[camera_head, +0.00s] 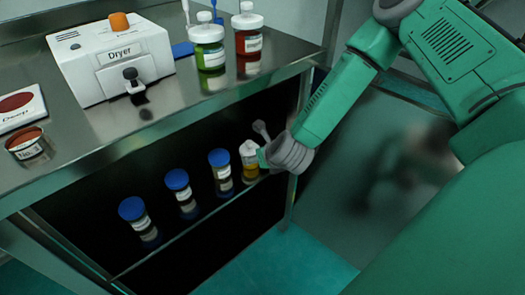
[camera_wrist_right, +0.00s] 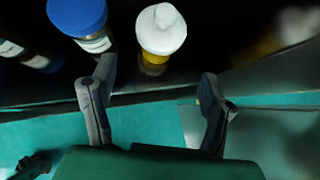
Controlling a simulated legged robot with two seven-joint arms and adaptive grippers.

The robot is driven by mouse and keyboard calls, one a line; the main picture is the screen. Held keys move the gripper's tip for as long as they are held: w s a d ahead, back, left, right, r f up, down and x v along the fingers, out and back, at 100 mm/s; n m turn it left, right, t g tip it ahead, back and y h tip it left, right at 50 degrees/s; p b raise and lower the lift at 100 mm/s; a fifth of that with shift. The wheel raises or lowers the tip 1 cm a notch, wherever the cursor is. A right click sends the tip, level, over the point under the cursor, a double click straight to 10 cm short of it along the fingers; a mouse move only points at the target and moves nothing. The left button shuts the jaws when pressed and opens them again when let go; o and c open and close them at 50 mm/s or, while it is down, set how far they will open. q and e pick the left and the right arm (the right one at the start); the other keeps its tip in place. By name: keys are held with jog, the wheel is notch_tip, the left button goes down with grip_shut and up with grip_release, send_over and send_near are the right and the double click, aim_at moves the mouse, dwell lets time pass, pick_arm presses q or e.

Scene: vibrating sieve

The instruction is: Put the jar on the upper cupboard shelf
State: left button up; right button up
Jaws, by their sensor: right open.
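A small jar with a white lid and yellow contents (camera_head: 250,170) stands upright on the shelf in the dark cupboard under the counter, at the right end of a row. In the right wrist view its white lid (camera_wrist_right: 161,28) is ahead of my fingertips, roughly between their lines. My right gripper (camera_head: 262,145) comes in from the right at the cupboard's open front, close to the jar. Its two fingers (camera_wrist_right: 155,78) are spread with nothing between them. The cupboard shelf's front edge (camera_head: 200,222) shows below the row. My left gripper is out of view.
Several blue-lidded jars, the nearest one (camera_head: 221,172), stand left of the white-lidded jar. A cupboard post (camera_head: 291,190) is close to my right gripper.

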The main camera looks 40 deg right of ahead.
jog(key=s+a+f+n+g+y, duration=0.1)
jog(key=s+a+f+n+g, duration=0.15)
jog(key=s+a+n, duration=0.5)
jog(key=s+a+f+n+g+y, duration=0.2)
jog(key=s+f+n, duration=0.2)
jog(key=s+n, duration=0.75)
jog(key=s+d+n+g, duration=0.1)
jog(key=s+n, duration=0.4)
jog(key=n, duration=0.5)
jog(key=s+d+f+n+g+h, duration=0.1)
jog(key=s+n, duration=0.4)
jog(key=n, duration=0.5)
jog(key=shift+s+d+g, duration=0.3)
jog(key=shift+g, duration=0.55)
jog(key=shift+f, duration=0.1)
